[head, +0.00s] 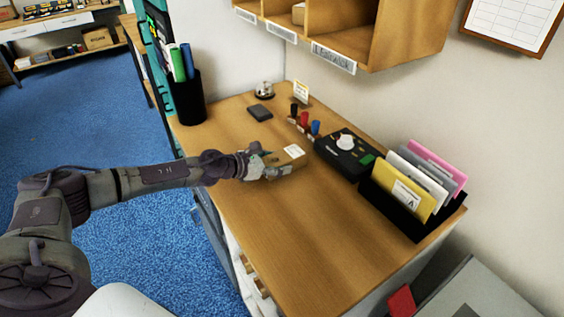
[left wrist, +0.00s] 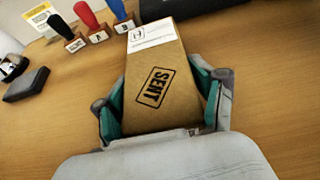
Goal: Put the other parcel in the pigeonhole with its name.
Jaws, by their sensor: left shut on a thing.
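A brown cardboard parcel (head: 287,161) with a white label is at my left gripper (head: 266,168), over the wooden counter. In the left wrist view the parcel (left wrist: 155,95) lies between the two teal finger pads of my left gripper (left wrist: 163,100), which is shut on it. Its top bears a black stamp "SENT", and the label's name is too small to read. The wooden pigeonholes (head: 395,35) hang on the wall above, with white name strips along the lower edge. My right gripper is out of view.
On the counter (head: 285,240) are stamps with black, red and blue handles (head: 304,122), a black box with a white knob (head: 345,150), a folder rack (head: 410,200), a bell (head: 264,90), a dark pad (head: 259,112) and a pen cup (head: 187,100). The counter's front is clear.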

